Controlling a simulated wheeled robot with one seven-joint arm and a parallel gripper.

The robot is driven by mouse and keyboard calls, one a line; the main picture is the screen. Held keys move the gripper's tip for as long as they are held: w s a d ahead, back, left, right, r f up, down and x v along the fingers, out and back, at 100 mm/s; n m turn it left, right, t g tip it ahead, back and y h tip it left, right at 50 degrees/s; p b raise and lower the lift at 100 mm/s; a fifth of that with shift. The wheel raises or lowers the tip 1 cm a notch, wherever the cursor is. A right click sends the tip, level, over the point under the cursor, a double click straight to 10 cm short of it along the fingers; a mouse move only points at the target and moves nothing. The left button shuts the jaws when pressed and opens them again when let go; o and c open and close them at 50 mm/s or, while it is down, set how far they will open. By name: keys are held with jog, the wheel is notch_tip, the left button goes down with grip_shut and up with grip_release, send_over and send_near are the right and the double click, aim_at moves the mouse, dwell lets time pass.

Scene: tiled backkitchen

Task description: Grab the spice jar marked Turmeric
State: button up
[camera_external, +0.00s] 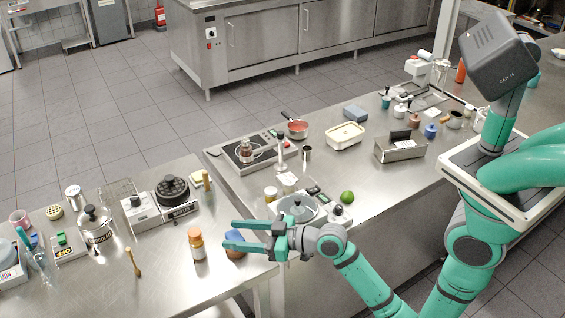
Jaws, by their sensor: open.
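A jar with an orange-brown cap and a pale label (197,245) stands upright near the front right of the left steel counter. Its label is too small to read, so I cannot confirm that it says Turmeric. My gripper (227,235) is open, to the right of this jar and apart from it, with its fingers pointing left toward it. A blue object (236,238) shows between and behind the fingers; it is partly hidden, and I cannot tell whether they touch it.
A wooden-handled brush (133,262) lies left of the jar. A green lime (347,197) lies on the right counter.

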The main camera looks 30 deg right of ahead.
aim_at(199, 233)
jog(key=a+r+g, duration=0.1)
jog(key=w+a+n+g, duration=0.1)
jog(key=a, duration=0.1)
jog(key=w+a+r+n+g, duration=0.1)
jog(key=a, duration=0.1)
jog(key=shift+w+r+g+h, duration=0.25)
jog(key=shift+r+g+h, duration=0.05)
jog(key=x, duration=0.5)
jog(key=shift+w+a+f, duration=0.1)
jog(key=shift+a, duration=0.05)
jog(key=shift+w+x, duration=0.2)
jog(key=shift+x, duration=2.45)
jog(key=c, duration=1.2)
